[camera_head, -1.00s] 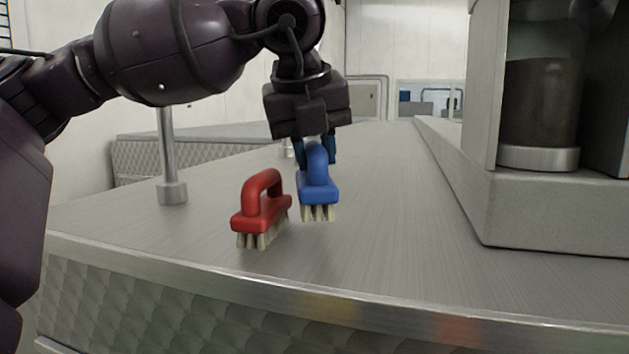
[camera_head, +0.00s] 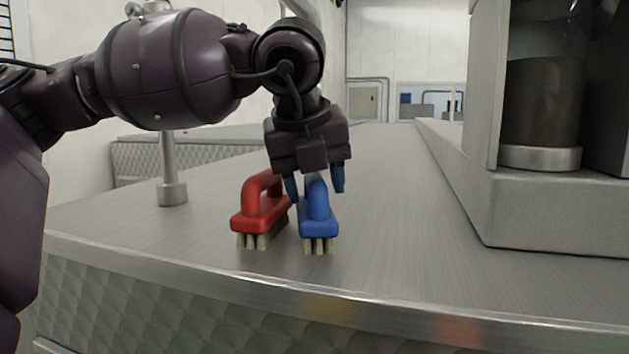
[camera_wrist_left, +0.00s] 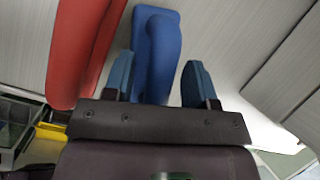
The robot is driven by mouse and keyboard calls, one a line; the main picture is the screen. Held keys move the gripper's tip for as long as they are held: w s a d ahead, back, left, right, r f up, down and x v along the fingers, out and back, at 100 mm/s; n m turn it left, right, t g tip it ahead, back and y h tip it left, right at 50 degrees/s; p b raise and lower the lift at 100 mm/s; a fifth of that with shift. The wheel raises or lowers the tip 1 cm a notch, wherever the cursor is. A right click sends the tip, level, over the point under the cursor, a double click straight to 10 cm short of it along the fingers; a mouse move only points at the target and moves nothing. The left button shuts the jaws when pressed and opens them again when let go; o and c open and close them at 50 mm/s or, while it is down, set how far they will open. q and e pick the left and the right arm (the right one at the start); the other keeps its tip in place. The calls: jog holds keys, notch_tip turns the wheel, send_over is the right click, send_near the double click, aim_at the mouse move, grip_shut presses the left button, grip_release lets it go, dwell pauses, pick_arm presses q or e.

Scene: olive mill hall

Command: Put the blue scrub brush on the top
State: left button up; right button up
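The blue scrub brush (camera_head: 319,228) stands upright, bristles down, on the metal top (camera_head: 400,285), close to the right of the red brush (camera_head: 262,224). My left gripper (camera_head: 316,192) is over the blue brush with its fingers apart, one on each side of the handle. In the left wrist view the blue brush (camera_wrist_left: 157,48) lies between the spread fingers of the left gripper (camera_wrist_left: 160,82), with a gap at the right finger. The red brush (camera_wrist_left: 78,45) runs along the left there. My right gripper is not in view.
A metal post (camera_head: 170,170) rises from the top at the left. A grey machine housing (camera_head: 560,215) with a dark cylinder (camera_head: 541,100) stands at the right. The top is clear between the brushes and the housing, and in front to its edge.

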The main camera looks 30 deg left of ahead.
pick_arm(q)
jog(key=v, duration=1.2)
jog(key=shift+p, duration=0.45)
jog(key=shift+r, duration=0.1)
